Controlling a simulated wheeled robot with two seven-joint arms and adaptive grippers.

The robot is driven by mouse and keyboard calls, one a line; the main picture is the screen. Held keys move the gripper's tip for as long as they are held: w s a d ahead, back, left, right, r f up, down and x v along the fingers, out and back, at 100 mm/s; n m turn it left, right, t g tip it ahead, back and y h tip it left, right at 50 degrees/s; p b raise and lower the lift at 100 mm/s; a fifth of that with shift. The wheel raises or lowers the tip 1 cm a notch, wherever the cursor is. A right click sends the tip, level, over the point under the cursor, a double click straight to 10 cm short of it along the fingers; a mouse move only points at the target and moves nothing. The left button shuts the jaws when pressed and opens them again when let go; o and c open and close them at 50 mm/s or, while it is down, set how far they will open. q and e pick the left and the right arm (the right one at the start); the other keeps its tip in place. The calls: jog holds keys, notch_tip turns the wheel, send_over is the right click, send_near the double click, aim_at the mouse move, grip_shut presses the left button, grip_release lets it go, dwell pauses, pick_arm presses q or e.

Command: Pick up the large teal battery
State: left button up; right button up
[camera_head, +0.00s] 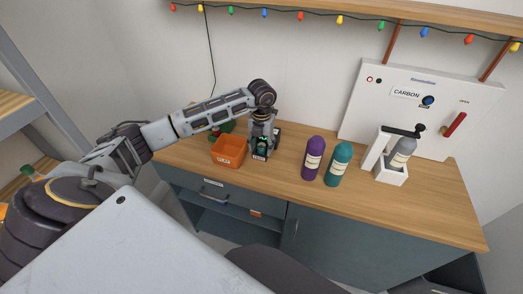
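My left arm reaches in from the left, and its gripper (262,140) points down over the counter, just right of the orange bin. A small dark object with teal marks and a pale label (261,152) is at the fingertips; it may be the teal battery, but it is too small to be sure. The gripper partly covers it, and I cannot tell whether the fingers are closed on it or only around it. My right gripper is not in view.
An orange bin (228,152) stands left of the gripper, with a green item behind it. A purple bottle (313,160) and a teal bottle (339,166) stand to the right. A white machine marked CARBON (424,108) is at the back right. The counter's front right (420,205) is clear.

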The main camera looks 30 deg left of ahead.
aim_at(262, 144)
pick_arm(q)
grip_shut()
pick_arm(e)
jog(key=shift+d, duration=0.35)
pick_arm(q)
jog(key=shift+r, duration=0.1)
jog(key=shift+w+r, duration=0.1)
jog(key=shift+r, duration=0.7)
notch_tip(262, 144, up, 7)
jog(key=shift+f+b, duration=0.15)
jog(key=shift+b, duration=0.45)
jog(key=shift+r, duration=0.8)
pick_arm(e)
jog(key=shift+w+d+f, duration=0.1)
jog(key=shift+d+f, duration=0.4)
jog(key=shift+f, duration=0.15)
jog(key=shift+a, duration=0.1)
